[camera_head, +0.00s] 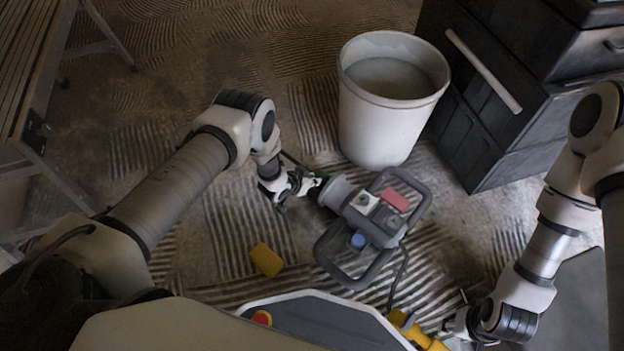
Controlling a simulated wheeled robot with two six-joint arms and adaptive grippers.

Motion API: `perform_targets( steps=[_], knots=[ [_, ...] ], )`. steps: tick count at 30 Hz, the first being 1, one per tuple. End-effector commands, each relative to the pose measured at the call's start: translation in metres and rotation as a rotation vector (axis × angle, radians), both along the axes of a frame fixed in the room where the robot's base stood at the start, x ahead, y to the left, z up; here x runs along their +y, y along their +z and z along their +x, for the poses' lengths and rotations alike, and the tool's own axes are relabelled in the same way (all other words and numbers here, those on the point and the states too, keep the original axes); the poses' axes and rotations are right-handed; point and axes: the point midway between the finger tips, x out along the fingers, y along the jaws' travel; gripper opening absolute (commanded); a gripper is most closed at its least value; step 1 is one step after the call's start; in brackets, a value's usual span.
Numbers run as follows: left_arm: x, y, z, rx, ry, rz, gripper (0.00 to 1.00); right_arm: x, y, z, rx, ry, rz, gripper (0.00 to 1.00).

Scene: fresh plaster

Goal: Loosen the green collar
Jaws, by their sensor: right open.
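A grey two-handled power tool (365,222) lies on the floor, with a red pad, a pale panel and a blue knob on its body. A round grey nose sticks out at its upper left end. The green collar (320,179) shows as a small dark green patch beside that nose, mostly hidden by my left gripper. My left gripper (300,186) is at the collar and seems to touch it; its fingers are too small and dark to read. My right gripper (447,325) is open at the lower right, close to a yellow object (416,332), apart from the tool.
A white bucket (375,125) with greyish contents stands behind the tool. Dark stacked cases (490,110) are at the upper right. A yellow block (266,260) lies left of the tool. A metal trestle (40,130) stands at the left. A dark cable runs from the tool.

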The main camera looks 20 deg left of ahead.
Motion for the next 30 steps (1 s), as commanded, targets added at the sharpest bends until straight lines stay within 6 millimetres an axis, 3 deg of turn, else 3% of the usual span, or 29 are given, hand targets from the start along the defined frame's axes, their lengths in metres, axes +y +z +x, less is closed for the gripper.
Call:
perform_targets(
  steps=[22,23,24,25,30],
  knots=[
    [0.0029,-0.0064,-0.0057,-0.139,0.0,-0.063,0.0,0.0001,-0.0071,0.0,0.0,0.0,0.0,0.42],
    [0.0029,-0.0064,-0.0057,-0.138,0.0,-0.063,0.26,0.0001,-0.0071,0.0,0.0,0.0,0.0,0.42],
    [0.0029,-0.0063,-0.0056,-0.138,0.0,-0.063,0.4,0.0001,-0.0071,0.0,0.0,0.0,0.0,0.42],
    [0.0029,-0.0064,-0.0057,-0.138,0.0,-0.063,0.44,0.0001,-0.0071,0.0,0.0,0.0,0.0,0.42],
    [0.0028,-0.0063,-0.0058,-0.138,0.0,-0.063,0.44,0.0,-0.0071,0.0,0.0,0.0,0.0,0.42]
  ],
)
